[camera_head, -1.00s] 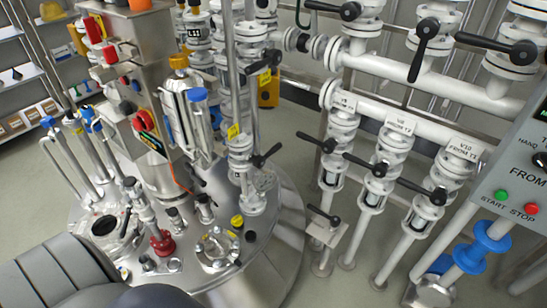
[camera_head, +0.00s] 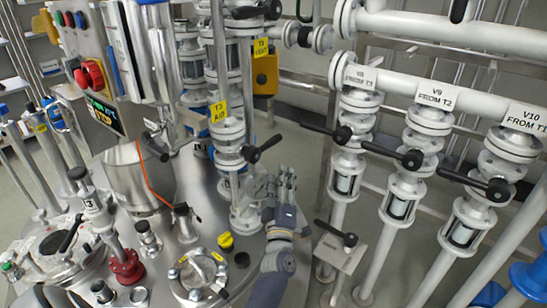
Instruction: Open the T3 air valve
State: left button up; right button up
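The yellow T3 AIR label (camera_head: 218,112) hangs on a white vertical pipe at the tank's rear edge. Just below it is the T3 air valve, with a black lever handle (camera_head: 263,149) that points to the upper right. My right gripper is not in view.
A small black-handled valve (camera_head: 338,250) stands right of my gripper.

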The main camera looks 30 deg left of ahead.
aim_at(274, 144)
pick_arm(q)
jog(key=shift+n+y, duration=0.8)
jog(key=shift+n, duration=0.1)
jog(key=x, duration=0.3)
jog(key=s+b+x, duration=0.1)
jog(key=x, duration=0.3)
jog(key=a+r+x, duration=0.1)
jog(key=x, duration=0.3)
jog(key=shift+s+a+r, duration=0.1)
jog(key=shift+s, duration=0.05)
jog(key=shift+w+a+r, duration=0.2)
jog(key=shift+w+a, duration=0.1)
jog(key=shift+w, duration=0.05)
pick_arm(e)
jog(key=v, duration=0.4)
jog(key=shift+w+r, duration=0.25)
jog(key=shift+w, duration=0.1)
pick_arm(q)
grip_shut()
